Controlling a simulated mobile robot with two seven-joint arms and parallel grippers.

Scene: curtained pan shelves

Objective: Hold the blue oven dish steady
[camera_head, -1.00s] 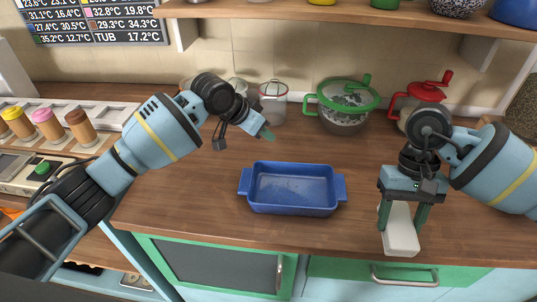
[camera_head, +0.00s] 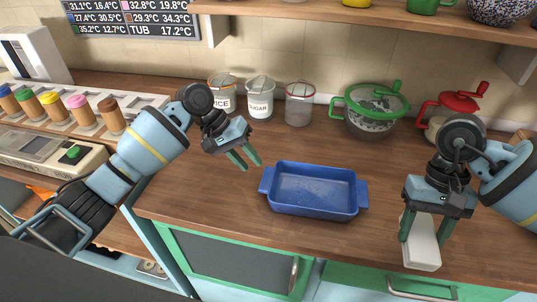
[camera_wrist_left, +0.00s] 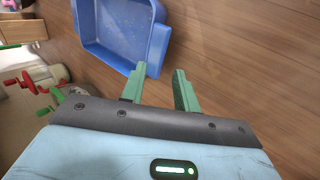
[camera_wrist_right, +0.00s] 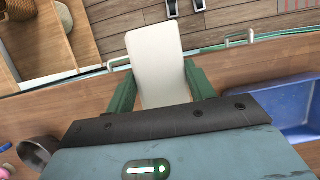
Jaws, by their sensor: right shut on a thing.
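The blue oven dish (camera_head: 313,188) sits upright on the wooden counter, with a handle at each end. Faint specks show inside it in the left wrist view (camera_wrist_left: 112,28). My left gripper (camera_head: 245,158) is open and empty, above and just left of the dish's left handle. In the left wrist view its fingers (camera_wrist_left: 160,74) are apart, with the dish's handle a little beyond them and not between them. My right gripper (camera_head: 427,232) is shut on a flat white slab (camera_head: 422,250), right of the dish near the counter's front edge. The slab also shows in the right wrist view (camera_wrist_right: 157,62).
Behind the dish stand a green-lidded pot (camera_head: 371,110), a red-handled pot (camera_head: 452,108) and several glass jars, one marked sugar (camera_head: 260,100). Colourful-topped shakers (camera_head: 83,112) line the left. A shelf (camera_head: 400,18) hangs above. The counter around the dish is clear.

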